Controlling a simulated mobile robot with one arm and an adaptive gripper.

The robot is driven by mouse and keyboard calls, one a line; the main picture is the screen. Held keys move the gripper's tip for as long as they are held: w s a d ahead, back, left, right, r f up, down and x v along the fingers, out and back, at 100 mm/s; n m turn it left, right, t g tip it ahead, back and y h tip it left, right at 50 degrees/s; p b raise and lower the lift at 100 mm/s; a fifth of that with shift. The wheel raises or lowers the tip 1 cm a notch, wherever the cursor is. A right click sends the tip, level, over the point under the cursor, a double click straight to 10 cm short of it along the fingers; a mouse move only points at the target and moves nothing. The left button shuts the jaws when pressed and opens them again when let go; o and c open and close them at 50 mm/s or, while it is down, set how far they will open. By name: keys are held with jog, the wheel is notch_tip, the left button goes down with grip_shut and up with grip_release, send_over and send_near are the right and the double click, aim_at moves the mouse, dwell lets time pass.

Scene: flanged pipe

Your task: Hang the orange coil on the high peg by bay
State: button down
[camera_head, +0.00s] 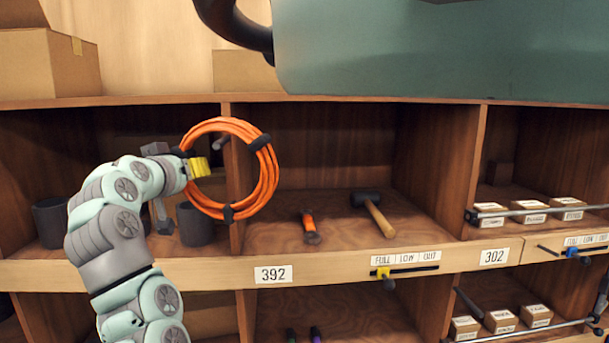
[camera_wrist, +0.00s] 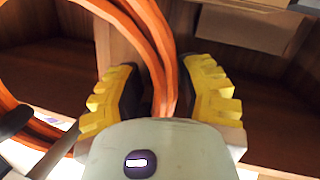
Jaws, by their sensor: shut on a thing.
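The orange coil (camera_head: 270,180) is a ring of several strands with black ties. It hangs upright in front of the upright divider between two upper bays. My gripper (camera_head: 198,167), with yellow fingers, is shut on the coil's left side. In the wrist view the orange strands (camera_wrist: 160,45) run between the two fingers. A grey peg (camera_head: 222,143) sticks out at the divider and shows within the upper left of the ring's opening. I cannot tell whether the peg passes through the ring or lies behind it.
The middle bay holds an orange-handled tool (camera_head: 309,225) and a mallet (camera_head: 375,215). Dark cups (camera_head: 195,224) stand in the left bay. The shelf lip carries a 392 label (camera_head: 273,274). A large teal body (camera_head: 430,55) covers the top right.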

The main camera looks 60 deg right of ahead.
jog(key=shift+r, duration=0.1)
dwell(0.3)
jog(key=c, duration=0.8)
grip_release()
jog(key=shift+w, duration=0.1)
jog(key=o, duration=0.4)
jog(key=shift+c, duration=0.2)
jog(key=v, duration=0.7)
jog(key=shift+s+a, duration=0.15)
jog(key=shift+s, duration=0.05)
jog(key=shift+w, duration=0.1)
